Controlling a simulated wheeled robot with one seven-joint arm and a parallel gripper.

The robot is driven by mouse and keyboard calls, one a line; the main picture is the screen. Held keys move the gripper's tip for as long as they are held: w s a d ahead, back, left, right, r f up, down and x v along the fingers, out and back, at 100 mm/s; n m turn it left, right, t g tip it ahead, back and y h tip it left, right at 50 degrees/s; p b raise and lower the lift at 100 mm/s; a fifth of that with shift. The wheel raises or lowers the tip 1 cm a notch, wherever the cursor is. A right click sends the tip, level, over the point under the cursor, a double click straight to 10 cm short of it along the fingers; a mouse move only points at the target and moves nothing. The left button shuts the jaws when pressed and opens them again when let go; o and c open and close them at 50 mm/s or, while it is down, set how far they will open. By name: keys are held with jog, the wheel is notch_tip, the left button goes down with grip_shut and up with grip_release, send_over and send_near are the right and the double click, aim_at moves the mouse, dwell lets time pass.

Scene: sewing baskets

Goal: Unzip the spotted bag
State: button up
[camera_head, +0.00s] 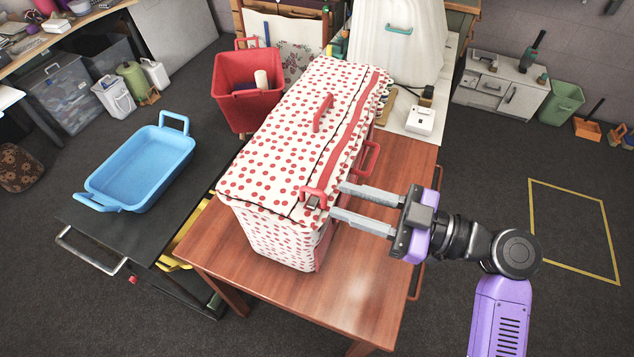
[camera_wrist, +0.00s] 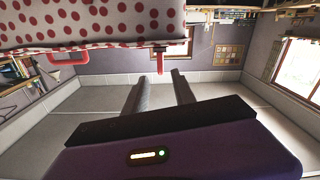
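The spotted bag (camera_head: 270,150), white with red dots, stands upright on the wooden table. A dark zipper line (camera_head: 332,150) runs lengthwise along its top and looks closed. A small metal slider with a red loop pull (camera_head: 313,193) sits at the near end of this line. My gripper (camera_head: 338,200) is open and empty, just right of the pull, its fingers pointing left at it. In the wrist view the spotted bag (camera_wrist: 90,22) fills the upper left, and a red tab (camera_wrist: 159,62) hangs just beyond and between the open fingertips (camera_wrist: 160,78). Contact is not visible.
The wooden table (camera_head: 350,295) has bare room in front of the bag. A red basket (camera_head: 235,105) stands behind left, and a blue tray (camera_head: 125,180) lies on a dark cart at left. A sewing machine under a white cover (camera_head: 400,50) stands behind. Red handles (camera_head: 367,158) stick out on the bag's right side.

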aim_at(314, 189)
jog(key=p+x, duration=0.2)
jog(key=x, duration=0.4)
jog(key=shift+w+a, duration=0.15)
jog(key=shift+a, duration=0.2)
grip_shut()
dwell(1.1)
